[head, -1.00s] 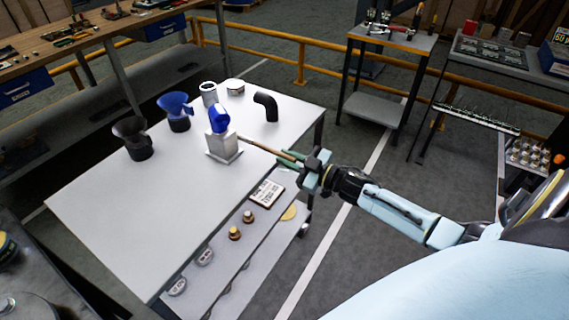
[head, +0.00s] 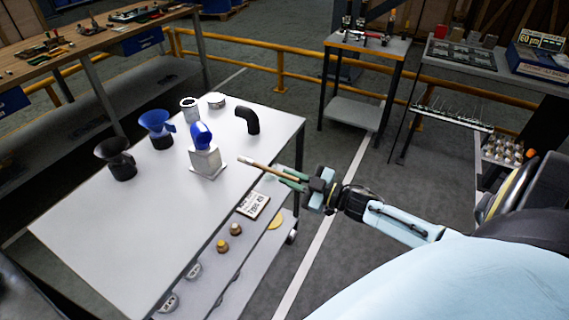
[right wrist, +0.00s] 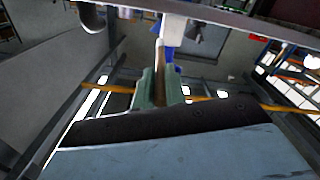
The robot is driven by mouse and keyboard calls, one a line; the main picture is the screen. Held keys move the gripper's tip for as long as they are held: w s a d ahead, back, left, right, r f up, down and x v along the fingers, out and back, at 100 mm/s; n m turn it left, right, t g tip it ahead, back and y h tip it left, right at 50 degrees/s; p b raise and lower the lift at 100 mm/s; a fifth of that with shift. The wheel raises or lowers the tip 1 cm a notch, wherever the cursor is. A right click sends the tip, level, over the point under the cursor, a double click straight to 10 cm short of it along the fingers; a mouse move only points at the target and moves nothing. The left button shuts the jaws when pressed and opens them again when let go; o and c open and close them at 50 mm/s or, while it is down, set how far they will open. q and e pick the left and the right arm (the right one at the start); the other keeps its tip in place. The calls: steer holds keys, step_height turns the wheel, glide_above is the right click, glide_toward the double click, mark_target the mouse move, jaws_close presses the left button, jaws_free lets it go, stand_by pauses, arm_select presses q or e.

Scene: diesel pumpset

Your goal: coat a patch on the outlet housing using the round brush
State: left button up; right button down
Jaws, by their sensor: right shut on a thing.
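A blue rounded part (head: 201,136), which looks like the outlet housing, sits on top of a pale grey block-shaped stand (head: 207,163) on the white table. Whether its surface bears any coating is too small to tell. My right gripper (head: 291,178) has green fingers shut on the wooden handle of the round brush (head: 262,166). The brush points left, its pale tip a short way right of the stand and apart from it in the head view. In the right wrist view the brush handle (right wrist: 160,62) runs up from between the fingers (right wrist: 160,90). My left gripper is out of view.
The white table (head: 110,215) also holds a black elbow pipe (head: 249,120), blue (head: 157,125) and black (head: 115,155) funnel-like parts, a white cup (head: 189,108) and a round lid (head: 216,100). A label card (head: 254,205) and brass fittings (head: 222,245) lie on the lower shelf. The table's front left is clear.

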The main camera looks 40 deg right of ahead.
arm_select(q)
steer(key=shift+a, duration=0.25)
arm_select(e)
steer(key=shift+s, duration=0.1)
steer(key=shift+p+v, duration=0.6)
steer(key=shift+v, duration=0.45)
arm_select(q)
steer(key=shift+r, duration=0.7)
arm_select(e)
steer(key=shift+s+d, duration=0.2)
steer(key=shift+s, duration=0.15)
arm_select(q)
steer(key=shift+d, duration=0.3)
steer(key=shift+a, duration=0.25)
